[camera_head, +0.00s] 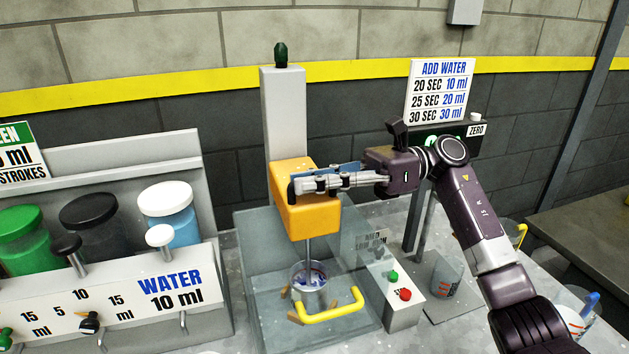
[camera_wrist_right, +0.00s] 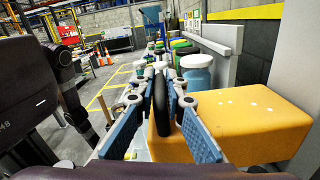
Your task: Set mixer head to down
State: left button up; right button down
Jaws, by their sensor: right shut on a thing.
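The orange mixer head (camera_head: 312,215) sits on a tall grey column (camera_head: 284,115). Its thin shaft (camera_head: 309,250) points down to a clear cup (camera_head: 303,277) inside a transparent box; how deep it reaches is hard to tell. My right gripper (camera_head: 304,183) lies across the top of the head from the right. It is shut on the black handle (camera_head: 293,192) at the head's side. In the right wrist view the black handle (camera_wrist_right: 162,98) stands between the blue-padded fingers (camera_wrist_right: 150,80), with the orange head (camera_wrist_right: 240,125) just to the right. My left gripper does not show.
A yellow handle (camera_head: 330,308) is on the box's front. A control block with green and red buttons (camera_head: 404,294) stands right of it. A dispenser panel with coloured jars (camera_head: 172,202) stands at left. A beaker (camera_head: 446,275) sits at right under the scale sign (camera_head: 440,90).

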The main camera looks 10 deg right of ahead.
jog(key=c, duration=2.3)
grip_release()
jog(key=shift+f, duration=0.45)
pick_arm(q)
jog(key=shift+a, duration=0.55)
pick_arm(e)
jog(key=shift+o, duration=1.4)
jog(key=shift+r, duration=0.2)
jog(key=shift+d, duration=0.15)
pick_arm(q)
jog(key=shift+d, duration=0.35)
pick_arm(e)
jog(key=w+d, duration=0.2)
jog(key=d, duration=0.9)
jog(key=shift+d, duration=0.3)
jog(key=shift+w, duration=0.1)
